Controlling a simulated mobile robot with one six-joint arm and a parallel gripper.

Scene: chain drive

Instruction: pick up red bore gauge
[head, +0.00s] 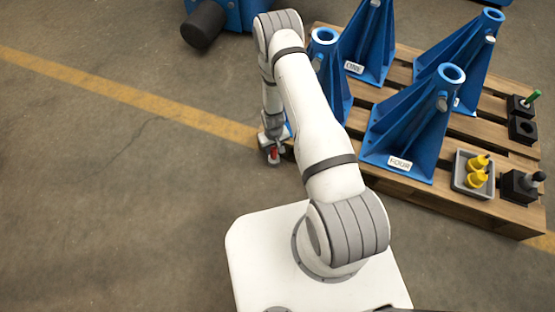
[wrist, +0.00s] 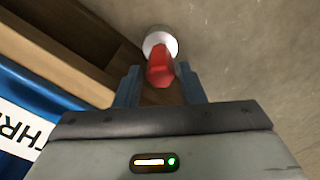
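The red bore gauge (wrist: 160,68) has a red handle and a pale grey round end (wrist: 160,41). In the wrist view its handle lies between and just beyond the two fingertips of my gripper (wrist: 160,82). Narrow gaps show on both sides of the handle, so the fingers look open around it and not pressed on it. In the head view the gauge (head: 274,154) is a small red spot at the end of my gripper (head: 272,148), beside the pallet's left edge. What bears the gauge from below is hard to tell.
A wooden pallet (head: 450,207) carries several blue stands, one labelled FOUR (head: 405,130). A grey tray (head: 460,185) with yellow pieces and dark blocks sits on its right side. In the wrist view a blue stand (wrist: 30,90) and pallet boards are close at left. Floor at left is clear.

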